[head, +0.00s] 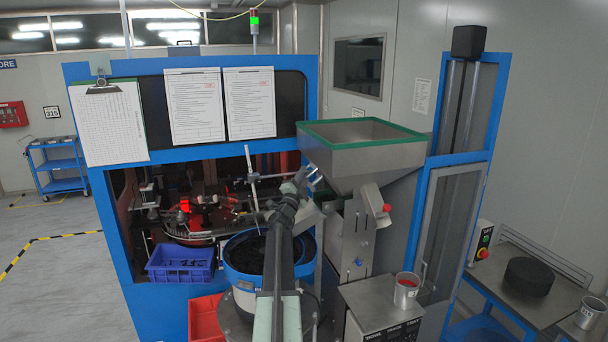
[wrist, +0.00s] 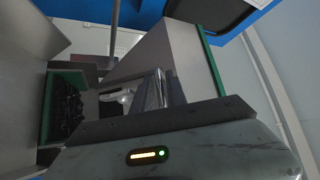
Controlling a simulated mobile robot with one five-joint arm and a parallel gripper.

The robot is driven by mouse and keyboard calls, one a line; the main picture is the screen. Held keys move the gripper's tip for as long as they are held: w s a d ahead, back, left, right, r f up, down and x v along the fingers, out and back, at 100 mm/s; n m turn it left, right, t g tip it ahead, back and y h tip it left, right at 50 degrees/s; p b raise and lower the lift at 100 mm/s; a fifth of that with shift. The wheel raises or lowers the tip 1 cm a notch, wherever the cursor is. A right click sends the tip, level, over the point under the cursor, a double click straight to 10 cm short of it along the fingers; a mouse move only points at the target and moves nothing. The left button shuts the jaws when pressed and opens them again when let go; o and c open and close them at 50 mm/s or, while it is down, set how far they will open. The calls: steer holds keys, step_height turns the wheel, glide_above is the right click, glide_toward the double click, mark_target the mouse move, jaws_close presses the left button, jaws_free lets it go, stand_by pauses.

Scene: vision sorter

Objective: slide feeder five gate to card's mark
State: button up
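The feeder is a grey metal hopper (head: 368,158) with a green rim, at the centre right of the head view. Below it is a slanted metal plate (head: 372,203) with a red knob (head: 387,208), possibly the gate. No feeder number is readable. Printed sheets (head: 194,105) and a clipboard sheet (head: 108,123) hang on the blue machine frame; their text and any mark are too small to read. My gripper (head: 312,175) is just left of the hopper's lower part, its two small tips apart with nothing seen between them. The wrist view shows a green-edged metal wall close by.
A blue-rimmed bowl (head: 245,281) with dark parts stands below my arm. A blue crate (head: 181,265) and a red bin (head: 205,318) are to its left. A can (head: 406,290) sits on a metal box at the right.

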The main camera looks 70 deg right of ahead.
jaws_close()
stand_by(1.3)
